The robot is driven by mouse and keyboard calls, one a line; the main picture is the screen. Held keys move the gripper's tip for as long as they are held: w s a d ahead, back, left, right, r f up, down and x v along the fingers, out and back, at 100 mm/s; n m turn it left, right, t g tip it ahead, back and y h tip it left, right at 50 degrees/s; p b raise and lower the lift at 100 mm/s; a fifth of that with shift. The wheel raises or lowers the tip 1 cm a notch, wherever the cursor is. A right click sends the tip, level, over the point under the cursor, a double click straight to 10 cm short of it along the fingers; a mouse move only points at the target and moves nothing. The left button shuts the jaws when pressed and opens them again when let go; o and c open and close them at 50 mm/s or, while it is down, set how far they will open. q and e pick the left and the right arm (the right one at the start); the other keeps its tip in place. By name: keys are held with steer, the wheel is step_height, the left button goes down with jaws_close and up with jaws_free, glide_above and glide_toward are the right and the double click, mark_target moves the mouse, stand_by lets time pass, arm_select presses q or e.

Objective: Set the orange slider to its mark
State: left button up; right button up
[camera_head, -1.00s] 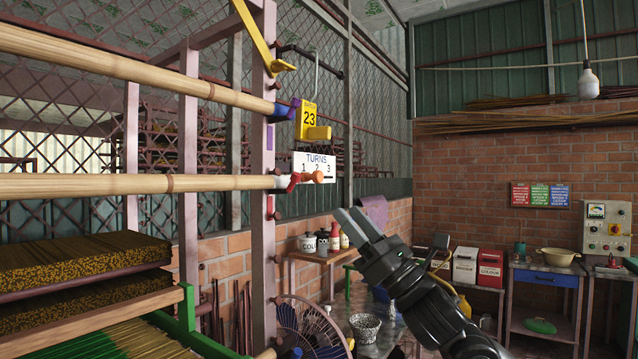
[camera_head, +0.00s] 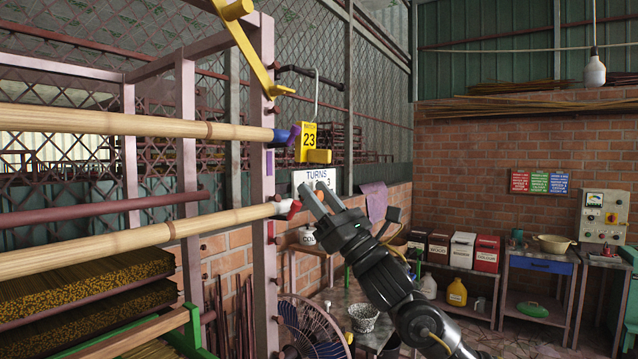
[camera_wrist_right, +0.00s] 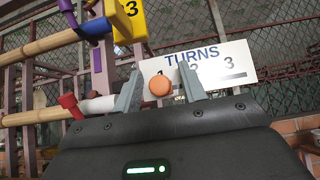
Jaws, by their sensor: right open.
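The orange slider (camera_wrist_right: 159,85) is a round orange knob in front of the white TURNS plate (camera_wrist_right: 217,65). My left gripper is out of view.
A red clip (camera_head: 294,208) sits at the end of the lower bamboo pole (camera_head: 160,233), left of the plate. A yellow tag numbered 23 (camera_head: 307,140) hangs above. A pink post (camera_head: 262,240) stands close left; a fan (camera_head: 315,325) stands below.

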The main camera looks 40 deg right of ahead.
steer(key=shift+w, duration=0.1)
jaws_close()
steer(key=shift+d, duration=0.1)
steer(key=d+b, duration=0.1)
steer(key=d, duration=0.1)
steer(key=w+d+b, duration=0.1)
steer(key=d, duration=0.2)
steer(key=w+d+b, duration=0.1)
steer(key=d+b, duration=0.1)
steer(key=d, duration=0.1)
steer(key=shift+w+f, duration=0.1)
steer(key=shift+w, duration=0.1)
steer(key=shift+w+d, duration=0.1)
steer(key=shift+d, duration=0.25)
steer(key=shift+r, duration=0.25)
